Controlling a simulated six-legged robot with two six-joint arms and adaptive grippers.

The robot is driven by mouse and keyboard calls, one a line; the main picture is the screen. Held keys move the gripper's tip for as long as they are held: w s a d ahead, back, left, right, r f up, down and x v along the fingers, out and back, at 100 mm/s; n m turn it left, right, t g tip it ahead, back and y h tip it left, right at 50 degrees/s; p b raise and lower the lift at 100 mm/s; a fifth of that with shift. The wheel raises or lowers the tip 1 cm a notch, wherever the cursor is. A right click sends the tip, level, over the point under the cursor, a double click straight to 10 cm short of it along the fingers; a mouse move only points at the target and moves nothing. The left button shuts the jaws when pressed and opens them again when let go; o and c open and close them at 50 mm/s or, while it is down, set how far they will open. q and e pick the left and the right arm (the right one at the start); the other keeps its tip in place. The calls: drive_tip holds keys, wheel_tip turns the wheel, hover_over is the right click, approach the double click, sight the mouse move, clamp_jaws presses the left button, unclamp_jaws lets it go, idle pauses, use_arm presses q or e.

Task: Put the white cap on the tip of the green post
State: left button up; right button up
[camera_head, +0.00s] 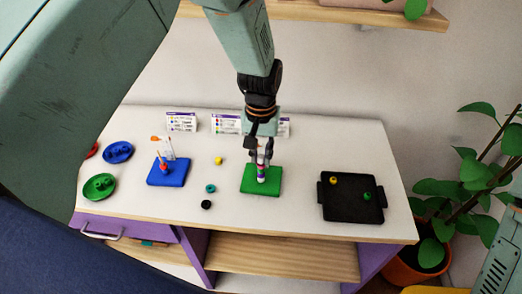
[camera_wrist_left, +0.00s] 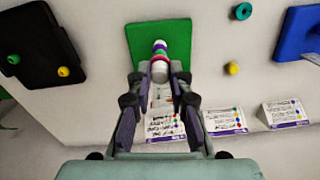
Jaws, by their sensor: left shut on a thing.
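The green board (camera_head: 246,184) lies on the table with an upright post carrying a stack of coloured beads (camera_head: 262,175), purple and white among them. In the left wrist view the stack (camera_wrist_left: 160,47) rises from the green board (camera_wrist_left: 140,38) toward the camera. My left gripper (camera_head: 262,153) is directly above this post, pointing down. Its fingers (camera_wrist_left: 160,75) are shut on the white cap (camera_wrist_left: 159,68), which is in line with the stack. I cannot tell whether the cap touches the post's tip, which is hidden. My right gripper is out of view.
A blue board (camera_head: 168,178) with thin posts stands left. Loose yellow (camera_head: 218,160), teal (camera_head: 210,188) and black (camera_head: 206,204) beads lie between the boards. A black tray (camera_head: 350,210) with two beads is at right. Small cards (camera_head: 181,121) stand behind.

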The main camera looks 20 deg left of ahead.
use_arm(q)
drive_tip(key=o, duration=0.8)
drive_tip(key=shift+c, duration=0.2)
drive_tip(key=shift+r, duration=0.1)
wheel_tip(320, 180, up, 12)
drive_tip(key=shift+f, duration=0.2)
idle(0.5)
